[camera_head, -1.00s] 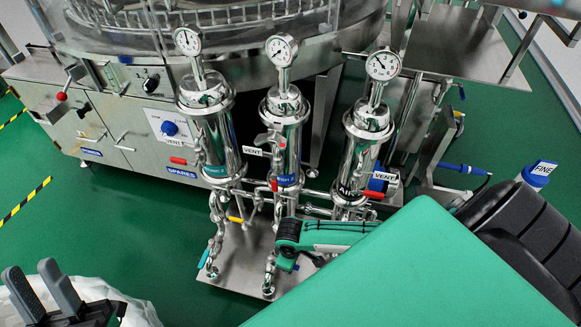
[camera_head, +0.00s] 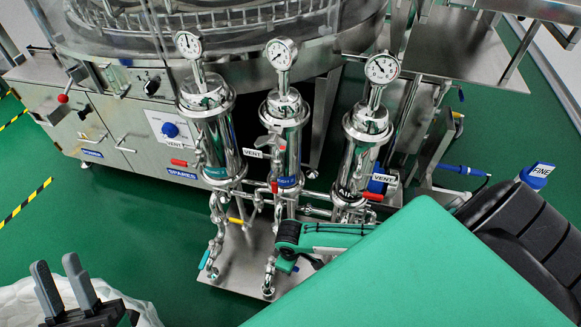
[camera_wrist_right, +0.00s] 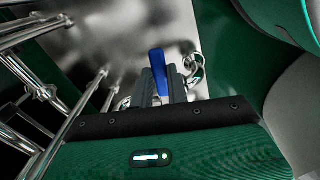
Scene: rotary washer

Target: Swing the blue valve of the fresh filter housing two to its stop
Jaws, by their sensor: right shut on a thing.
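Filter housing two (camera_head: 286,135) is the middle upright steel cylinder, with a blue label and a gauge on top. In the right wrist view its blue valve handle (camera_wrist_right: 157,59) stands up between the fingers of my right gripper (camera_wrist_right: 160,84), which is shut on it. In the head view my right arm reaches to the foot of this housing. My green forearm and wrist hide the fingers and most of the valve there. My left gripper (camera_head: 56,268) is open and empty at the lower left, far from the housings.
Steel housings stand left (camera_head: 209,135) and right (camera_head: 363,150) of the middle one, with red vent handles and pipes close by. A steel base plate (camera_head: 238,268) lies under them. The washer is behind. Green floor is clear at left.

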